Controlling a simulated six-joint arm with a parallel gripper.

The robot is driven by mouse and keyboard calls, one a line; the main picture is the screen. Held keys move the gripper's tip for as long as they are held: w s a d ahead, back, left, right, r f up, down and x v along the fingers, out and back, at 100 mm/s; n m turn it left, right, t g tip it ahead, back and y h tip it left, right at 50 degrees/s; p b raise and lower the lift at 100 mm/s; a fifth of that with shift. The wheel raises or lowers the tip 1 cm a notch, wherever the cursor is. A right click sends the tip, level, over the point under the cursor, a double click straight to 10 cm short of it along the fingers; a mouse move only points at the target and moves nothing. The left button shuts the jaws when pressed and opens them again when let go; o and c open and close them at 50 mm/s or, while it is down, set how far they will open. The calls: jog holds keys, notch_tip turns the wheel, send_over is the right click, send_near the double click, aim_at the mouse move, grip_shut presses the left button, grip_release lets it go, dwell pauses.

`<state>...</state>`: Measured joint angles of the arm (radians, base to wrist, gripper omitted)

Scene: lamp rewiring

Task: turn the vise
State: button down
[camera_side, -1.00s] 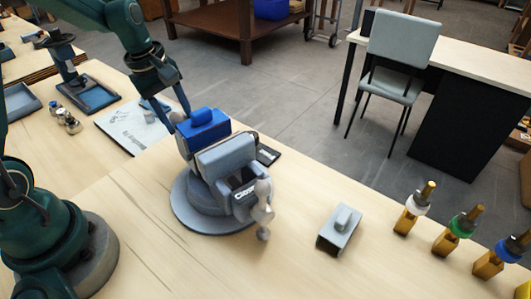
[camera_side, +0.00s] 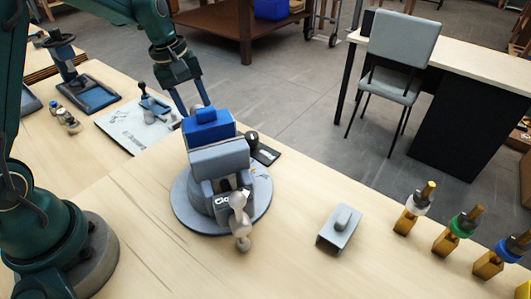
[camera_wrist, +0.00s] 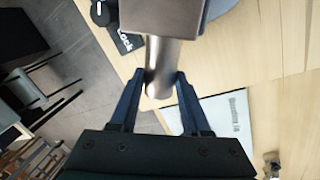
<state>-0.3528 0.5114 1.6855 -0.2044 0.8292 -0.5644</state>
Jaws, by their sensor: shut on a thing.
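The grey vise (camera_side: 218,160) stands on its round grey base plate (camera_side: 180,207) on the wooden bench. A blue block (camera_side: 208,131) sits in its upper part. Its pale screw handle (camera_side: 239,215) points toward the front. My gripper (camera_side: 188,112) is behind the vise, its fingertips partly hidden by the blue block. In the wrist view, my gripper (camera_wrist: 160,78) is shut on a grey metal cylindrical part (camera_wrist: 166,60) of the vise, one finger on each side.
A black pad marked "Lock" with a knob (camera_side: 264,155) lies by the base's right edge. A grey bracket (camera_side: 339,227) and several gold-bodied tools (camera_side: 412,208) stand to the right. A white printed sheet (camera_side: 125,130) lies at left behind. Bench left of the vise is clear.

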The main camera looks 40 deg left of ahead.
jog(key=shift+w, duration=0.1)
jog(key=shift+c, duration=1.8)
grip_release()
jog(key=shift+r, duration=0.1)
jog(key=shift+s+a+r, duration=0.1)
jog(key=shift+s+r, duration=0.05)
jog(key=shift+r, duration=0.65)
jog(key=shift+s+a+r, duration=0.1)
jog(key=shift+s+r, duration=0.1)
jog(key=shift+r, duration=0.65)
jog(key=shift+s+a+r, duration=0.1)
jog(key=shift+s+r, duration=0.05)
jog(key=shift+r, duration=0.65)
